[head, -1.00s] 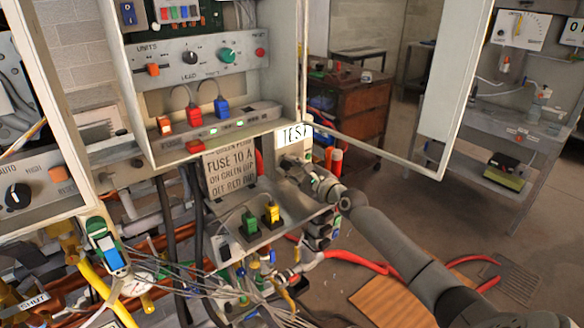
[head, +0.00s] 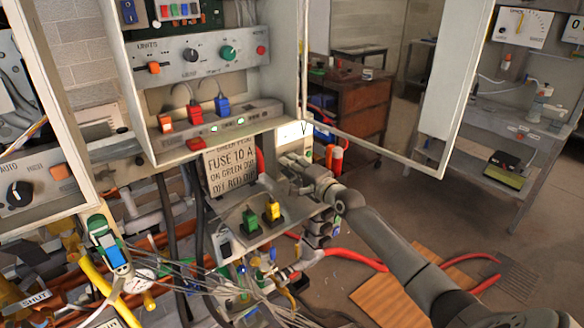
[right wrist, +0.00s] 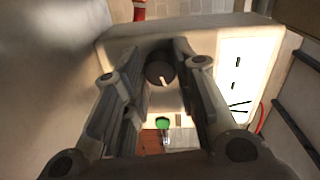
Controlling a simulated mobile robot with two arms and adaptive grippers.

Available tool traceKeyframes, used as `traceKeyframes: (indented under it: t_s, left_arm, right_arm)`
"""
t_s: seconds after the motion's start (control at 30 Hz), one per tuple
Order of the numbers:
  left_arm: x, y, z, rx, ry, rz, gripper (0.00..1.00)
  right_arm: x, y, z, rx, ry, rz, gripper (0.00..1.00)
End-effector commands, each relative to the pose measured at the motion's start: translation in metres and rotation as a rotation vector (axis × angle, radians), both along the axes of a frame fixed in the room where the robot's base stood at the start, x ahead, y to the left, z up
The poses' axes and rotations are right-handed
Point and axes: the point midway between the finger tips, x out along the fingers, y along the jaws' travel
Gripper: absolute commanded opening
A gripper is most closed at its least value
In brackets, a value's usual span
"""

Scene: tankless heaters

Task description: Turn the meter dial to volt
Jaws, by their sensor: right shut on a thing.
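The meter is a pale box below the open cabinet, with a lit white screen (head: 294,133). In the head view my right gripper (head: 290,161) is at the meter's front and hides the dial.
A fuse notice (head: 230,172) hangs left of the meter. A shelf with green (head: 250,222) and yellow (head: 272,210) plugs lies below my gripper. The open cabinet door (head: 455,90) stands to the right. Loose wires hang lower left.

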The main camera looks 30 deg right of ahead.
Motion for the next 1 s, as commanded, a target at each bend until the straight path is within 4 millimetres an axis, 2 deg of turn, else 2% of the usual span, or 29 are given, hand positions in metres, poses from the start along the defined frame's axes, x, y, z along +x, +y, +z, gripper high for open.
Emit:
traceKeyframes:
  t_s: [0.4, 0.97, 1.0]
  left_arm:
    - [-0.0003, 0.0002, -0.0013, 0.000, 0.001, 0.000, 0.40]
    - [-0.0004, 0.0002, -0.0014, 0.000, 0.001, 0.000, 0.40]
    - [-0.0004, 0.0002, -0.0014, 0.000, 0.001, 0.000, 0.40]
  right_arm:
    - [-0.0002, 0.0010, -0.0019, -0.202, -0.013, 0.001, 0.03]
    - [-0.0002, 0.0013, -0.0026, -0.234, -0.015, 0.002, 0.03]
    - [-0.0002, 0.0013, -0.0027, -0.234, -0.015, 0.002, 0.28]
